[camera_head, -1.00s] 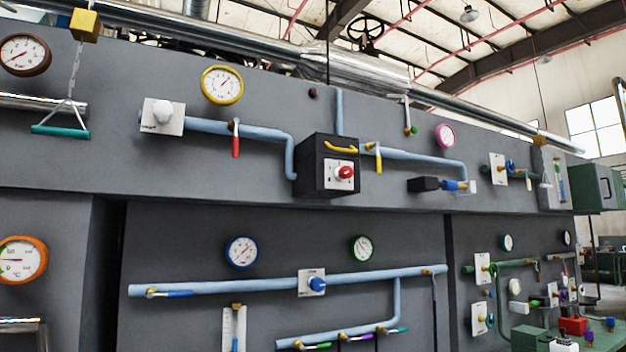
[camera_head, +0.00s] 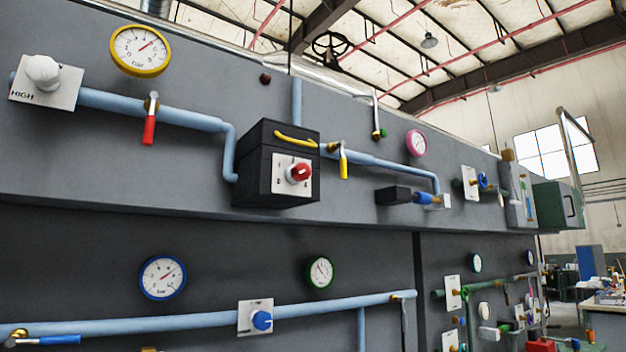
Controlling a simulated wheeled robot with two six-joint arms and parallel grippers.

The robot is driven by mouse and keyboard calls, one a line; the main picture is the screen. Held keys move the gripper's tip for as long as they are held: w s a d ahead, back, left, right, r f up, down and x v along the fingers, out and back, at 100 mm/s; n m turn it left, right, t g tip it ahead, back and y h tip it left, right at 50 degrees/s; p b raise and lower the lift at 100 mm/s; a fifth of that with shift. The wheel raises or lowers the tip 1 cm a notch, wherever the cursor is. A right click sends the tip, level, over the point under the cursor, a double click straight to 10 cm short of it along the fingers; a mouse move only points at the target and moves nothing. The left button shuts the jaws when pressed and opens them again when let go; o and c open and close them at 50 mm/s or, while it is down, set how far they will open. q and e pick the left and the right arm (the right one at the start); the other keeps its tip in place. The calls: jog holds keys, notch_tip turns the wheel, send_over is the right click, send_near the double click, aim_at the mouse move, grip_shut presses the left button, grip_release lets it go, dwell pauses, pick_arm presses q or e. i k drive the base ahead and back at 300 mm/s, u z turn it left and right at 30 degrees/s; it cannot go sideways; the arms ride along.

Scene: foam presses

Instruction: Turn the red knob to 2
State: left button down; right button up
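The red knob (camera_head: 301,173) sits on a white dial plate (camera_head: 281,176) on the front of a black box (camera_head: 252,172) fixed to the grey wall panel. Small marks are printed around the knob; a 0 shows at lower left, and the rest are too small to read surely. Which mark the knob points at cannot be told. Neither of my grippers is in view.
Blue pipes (camera_head: 180,116) join the box on both sides. A red lever (camera_head: 149,130) hangs to the left and a yellow lever (camera_head: 343,164) just right of the box. A white knob (camera_head: 43,72) and a blue knob (camera_head: 262,320) sit on other plates. Wall ledges jut out below.

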aim_at(300, 171)
jog(key=k, duration=0.5)
jog(key=u, duration=1.65)
jog(key=i, duration=1.25)
jog(key=z, duration=2.45)
